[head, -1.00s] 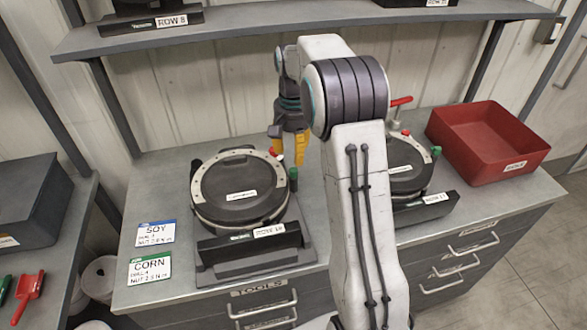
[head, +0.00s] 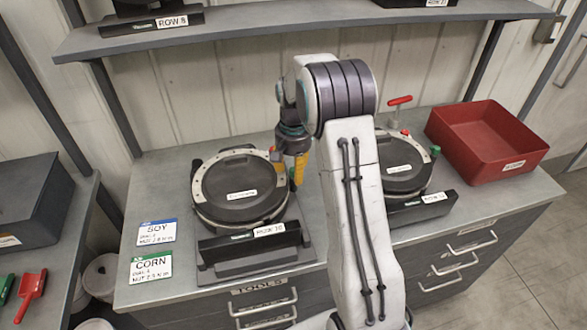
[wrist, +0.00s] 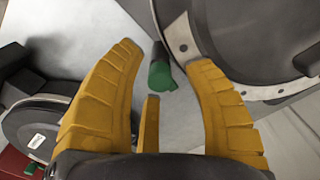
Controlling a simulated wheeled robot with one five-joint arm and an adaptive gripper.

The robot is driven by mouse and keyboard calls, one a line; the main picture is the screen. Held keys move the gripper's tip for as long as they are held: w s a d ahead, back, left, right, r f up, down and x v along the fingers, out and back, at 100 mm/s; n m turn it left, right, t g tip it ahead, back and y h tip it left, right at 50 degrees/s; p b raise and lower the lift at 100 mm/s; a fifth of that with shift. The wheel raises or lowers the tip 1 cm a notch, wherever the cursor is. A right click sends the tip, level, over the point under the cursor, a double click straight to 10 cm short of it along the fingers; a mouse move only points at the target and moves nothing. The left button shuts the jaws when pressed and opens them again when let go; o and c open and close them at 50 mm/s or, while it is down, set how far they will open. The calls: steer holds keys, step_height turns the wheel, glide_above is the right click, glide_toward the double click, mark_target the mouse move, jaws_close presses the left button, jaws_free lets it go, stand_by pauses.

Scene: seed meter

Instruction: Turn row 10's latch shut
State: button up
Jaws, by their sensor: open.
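The row 10 seed meter (head: 235,190) is a round dark unit with a pale rim, standing on the bench behind its label (head: 269,230). Its green-tipped latch (wrist: 161,72) shows in the wrist view beside the pale rim (wrist: 180,40), on a dark stem. In the head view, my yellow fingers largely cover the latch. My gripper (head: 296,170) is at the meter's right edge. In the wrist view, my gripper (wrist: 163,58) is open, with the latch in the gap between the fingertips. I cannot tell whether a finger touches it.
A second meter (head: 404,168) with a red T-handle (head: 400,101) stands to the right, partly behind my arm. A red bin (head: 490,165) is at the bench's right end. SOY (head: 156,231) and CORN (head: 150,266) cards lie at the left. A shelf (head: 300,28) runs above.

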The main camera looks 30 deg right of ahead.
steer(key=shift+c, duration=0.3)
jaws_close()
stand_by(0.3)
steer(key=n+b, duration=0.1)
steer(key=n, duration=0.3)
steer(key=shift+f, duration=0.1)
steer(key=n+b, duration=0.1)
steer(key=n, duration=0.3)
steer(key=shift+n, duration=0.3)
steer(key=n, duration=0.4)
steer(key=shift+s+n+b, duration=0.1)
steer(key=shift+n+b, duration=0.2)
steer(key=n, duration=0.4)
steer(key=shift+n, duration=0.3)
